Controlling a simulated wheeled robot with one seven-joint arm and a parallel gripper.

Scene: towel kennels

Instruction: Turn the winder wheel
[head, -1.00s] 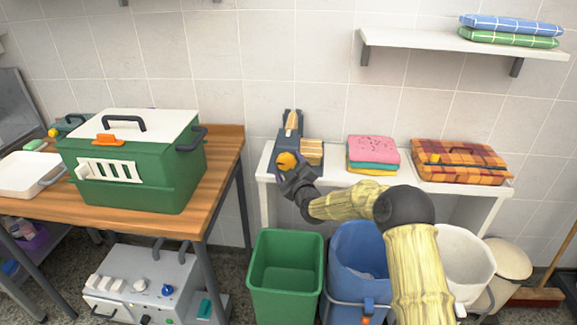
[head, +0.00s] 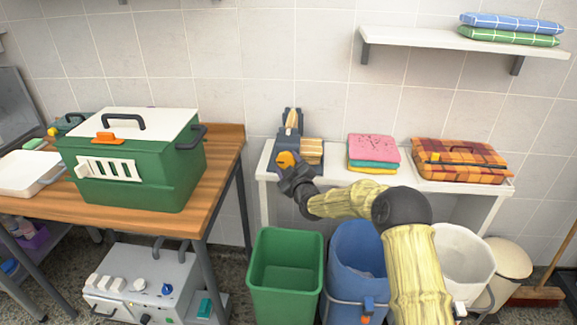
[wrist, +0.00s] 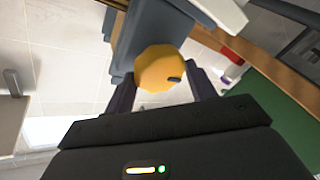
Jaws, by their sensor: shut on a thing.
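The winder (head: 291,129) is a dark blue-grey device with a tan roll, at the left end of the white wall table. Its yellow-orange wheel (head: 287,160) faces out at the front. In the wrist view the wheel (wrist: 160,68) is a scalloped yellow knob with a small dark mark near its lower right edge. My gripper (head: 285,171) is at the wheel from the front. In the wrist view its dark fingers (wrist: 163,92) stand on either side of the wheel, shut on it. The fingertips are partly hidden behind the wheel.
Folded pink, teal and yellow towels (head: 373,153) and an orange plaid case (head: 459,160) share the white table (head: 405,177). A green kennel (head: 135,165) stands on the wooden bench at left. Green (head: 286,278), blue (head: 357,265) and white bins stand below my arm.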

